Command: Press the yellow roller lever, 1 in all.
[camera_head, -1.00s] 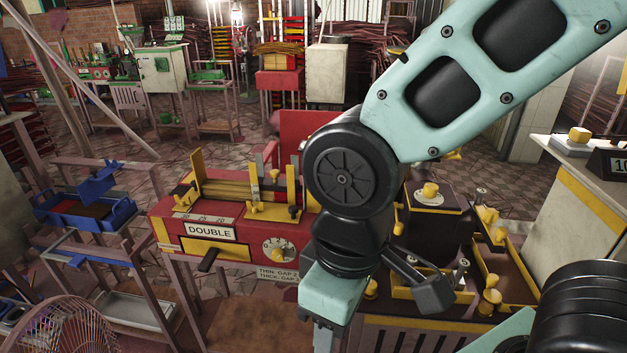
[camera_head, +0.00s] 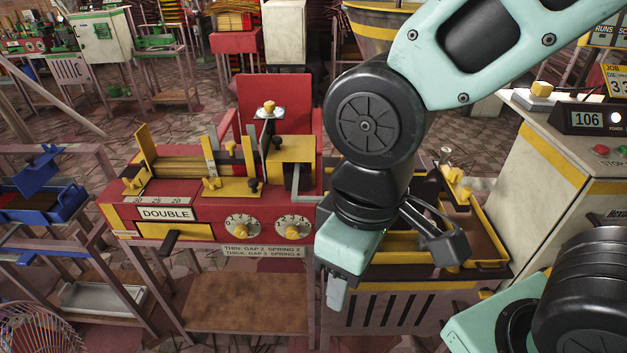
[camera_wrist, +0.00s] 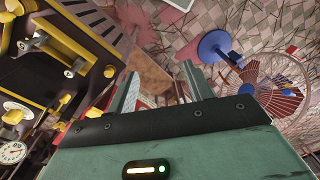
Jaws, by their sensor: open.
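My gripper (camera_head: 338,294) hangs pointing down in front of the dark slatted cabinet, right of the red machine (camera_head: 205,255) marked DOUBLE. In the wrist view, my gripper (camera_wrist: 158,78) has two separate fingers with nothing between them. A yellow bar with grey roller-like ends (camera_wrist: 60,50) lies left of the fingers, apart from them. Yellow parts (camera_head: 455,178) also stand on the dark cabinet, behind and right of my gripper. I cannot tell which yellow part is the roller lever; my arm hides some of the cabinet top.
A pale cabinet with a 106 display (camera_head: 587,119) stands at the right. A blue tray (camera_head: 45,200) on a rack is at the left. A wire fan (camera_head: 40,328) is at the lower left; it also shows in the wrist view (camera_wrist: 277,88). A brown shelf (camera_head: 245,303) is below the red machine.

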